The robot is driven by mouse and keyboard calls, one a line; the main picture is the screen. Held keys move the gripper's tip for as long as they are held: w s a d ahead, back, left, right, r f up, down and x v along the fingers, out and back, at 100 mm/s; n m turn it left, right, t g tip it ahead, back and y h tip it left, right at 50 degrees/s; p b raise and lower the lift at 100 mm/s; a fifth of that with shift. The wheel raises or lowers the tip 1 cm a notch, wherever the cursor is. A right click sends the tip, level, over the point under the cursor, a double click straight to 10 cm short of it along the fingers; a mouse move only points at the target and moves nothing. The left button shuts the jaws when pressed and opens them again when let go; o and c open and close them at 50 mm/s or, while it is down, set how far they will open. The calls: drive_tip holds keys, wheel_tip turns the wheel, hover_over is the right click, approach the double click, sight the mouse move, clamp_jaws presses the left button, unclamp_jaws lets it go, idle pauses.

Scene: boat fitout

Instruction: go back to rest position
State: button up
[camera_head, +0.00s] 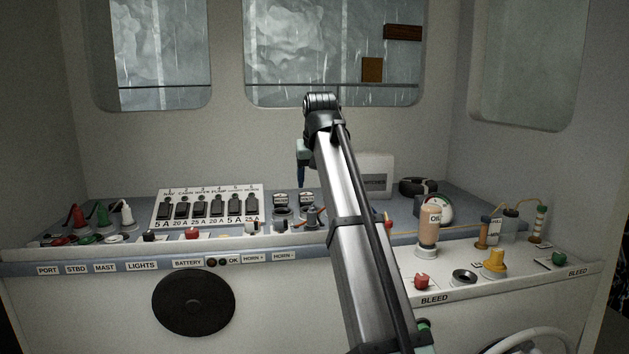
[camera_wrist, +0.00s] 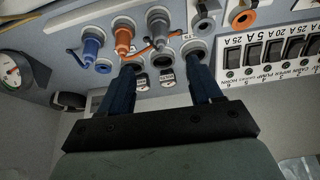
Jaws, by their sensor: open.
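My gripper (camera_wrist: 163,68) is open, with its two dark blue fingers spread apart in the wrist view. Nothing shows held between them; small label plates and part of the console show in the gap. In the head view my gripper (camera_head: 302,176) hangs above the rear of the console, behind the dark round fittings (camera_head: 283,217). Only one blue finger shows clearly there, and my arm hides part of the area. I cannot tell how far the fingertips are from the console.
A breaker panel (camera_head: 207,207) stands left of the gripper. An orange fitting (camera_wrist: 123,38) and a blue fitting (camera_wrist: 92,46) lie close to the fingers. A white box (camera_head: 375,175), a gauge (camera_head: 437,210) and an oil bottle (camera_head: 429,232) stand right. The air above the console is clear.

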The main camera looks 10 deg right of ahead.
drive_tip(key=s+f+g, duration=0.2)
drive_tip(key=s+f, duration=0.3)
drive_tip(key=f, duration=1.5)
drive_tip(key=s+d+f+g, duration=0.15)
drive_tip(key=s+f, duration=0.45)
drive_tip(key=f, duration=1.3)
drive_tip(key=s+f+g, duration=0.3)
drive_tip(key=s+f, duration=0.2)
drive_tip(key=f, duration=1.5)
drive_tip(key=s+f+g, duration=0.2)
drive_tip(key=s+f, duration=1.5)
drive_tip(key=f, duration=0.1)
drive_tip(key=s+f+g, duration=0.1)
drive_tip(key=s+f, duration=0.4)
drive_tip(key=s, duration=0.6)
drive_tip(key=s+f+g, duration=0.2)
drive_tip(key=s+f, duration=0.3)
drive_tip(key=s, duration=0.6)
drive_tip(key=shift+s+d+f, duration=0.15)
drive_tip(key=shift+f, duration=0.15)
